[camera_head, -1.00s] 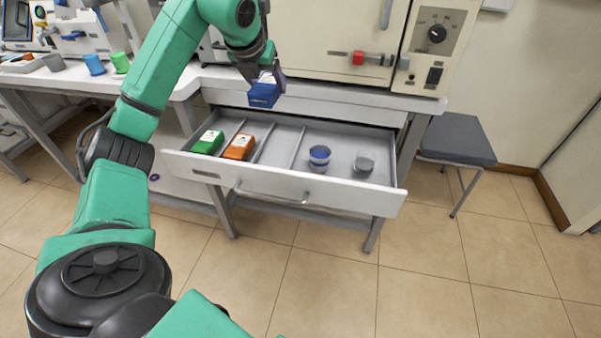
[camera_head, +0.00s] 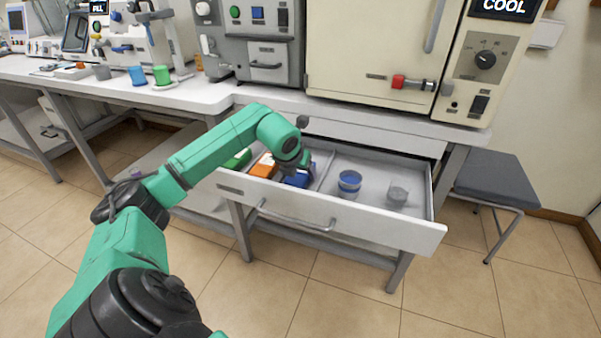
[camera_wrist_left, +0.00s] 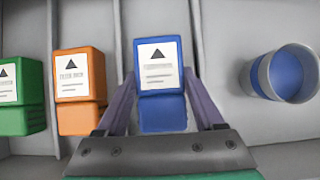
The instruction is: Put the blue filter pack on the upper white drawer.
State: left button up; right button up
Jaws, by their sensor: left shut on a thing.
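The blue filter pack (camera_wrist_left: 162,112) is between the two fingers of my left gripper (camera_wrist_left: 162,92) in the left wrist view, with its white label facing the camera. In the head view the blue pack (camera_head: 297,180) is low inside the open white drawer (camera_head: 330,226), in the compartment right of the orange pack. My left gripper (camera_head: 303,168) is shut on it from above and partly hides it. I cannot tell whether the pack touches the drawer floor. My right gripper is not in view.
An orange pack (camera_head: 264,166) and a green pack (camera_head: 237,159) lie in the drawer to the left. A blue-banded cup (camera_head: 349,184) and a grey cup (camera_head: 397,195) stand in its right compartment. The worktop edge and the cream oven (camera_head: 370,50) are above and behind.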

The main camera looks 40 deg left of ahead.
pick_arm(q)
jog(key=o, duration=1.2)
jog(key=shift+f, duration=0.1)
jog(key=shift+o, duration=0.2)
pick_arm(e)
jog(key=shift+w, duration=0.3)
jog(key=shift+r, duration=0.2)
pick_arm(q)
jog(key=shift+v, duration=1.15)
jog(key=b+v, duration=0.1)
jog(key=v, duration=0.9)
jog(key=shift+b, duration=0.4)
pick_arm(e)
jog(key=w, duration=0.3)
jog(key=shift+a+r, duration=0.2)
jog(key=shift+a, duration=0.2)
